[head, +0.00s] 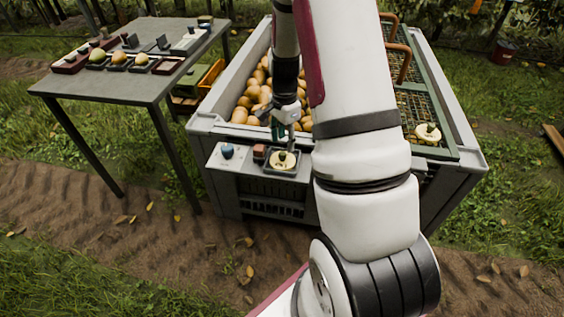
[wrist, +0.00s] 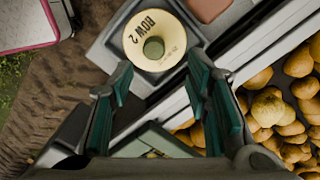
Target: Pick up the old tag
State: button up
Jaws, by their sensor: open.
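A round cream tag (wrist: 153,34) with a green knob (wrist: 154,47) lies on a grey holder on the pear bin's front ledge. Its print looks like "ROW 2". It also shows in the head view (head: 283,161). A second round cream tag (head: 428,133) with a dark knob lies on the mesh lid at the right. No marking tells me which is the old one. My gripper (wrist: 161,80) is open and empty, with green finger pads. In the head view my gripper (head: 283,136) hangs just above the ledge tag, with the knob apart from the fingers.
The bin (head: 207,125) holds many pears (head: 250,100). A blue knob (head: 227,151) and a reddish block (head: 259,151) sit left of the ledge tag. A grey table (head: 130,87) with several items stands at the left. My arm hides the bin's middle.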

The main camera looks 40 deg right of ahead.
aim_at(282, 153)
jog(key=f, duration=0.1)
jog(key=f+b, duration=0.1)
jog(key=f, duration=0.1)
jog(key=a+f+b, duration=0.1)
jog(key=f, duration=0.1)
jog(key=shift+s+f, duration=0.15)
jog(key=shift+s, duration=0.15)
grip_shut()
